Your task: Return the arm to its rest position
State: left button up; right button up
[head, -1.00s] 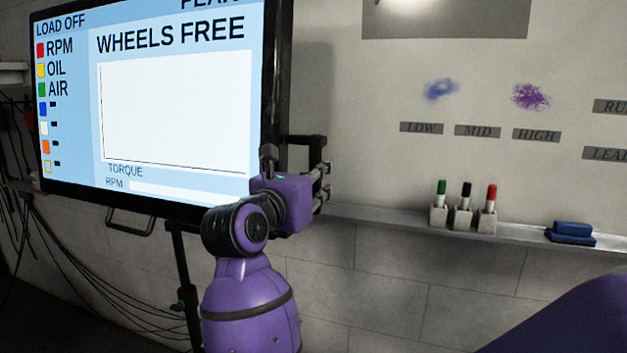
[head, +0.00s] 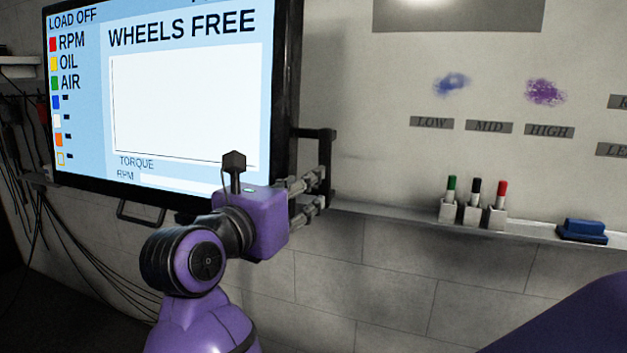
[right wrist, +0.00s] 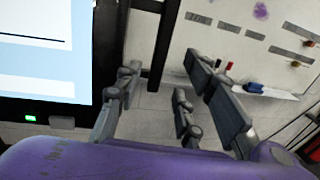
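My right arm, purple with dark joints, rises from the bottom of the head view in front of the screen's lower right part. My right gripper (head: 317,190) is at its end, in front of the black bracket at the screen's right edge. Its fingers are apart. My left gripper is in neither view.
A large screen (head: 185,105) reads WHEELS FREE. Beside it is a black bracket (head: 329,160). A whiteboard ledge (head: 400,216) holds green, black and red markers in holders and a blue eraser (head: 583,229). Cables (head: 40,215) hang at the left.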

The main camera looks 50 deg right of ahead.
jog(key=shift+v, duration=1)
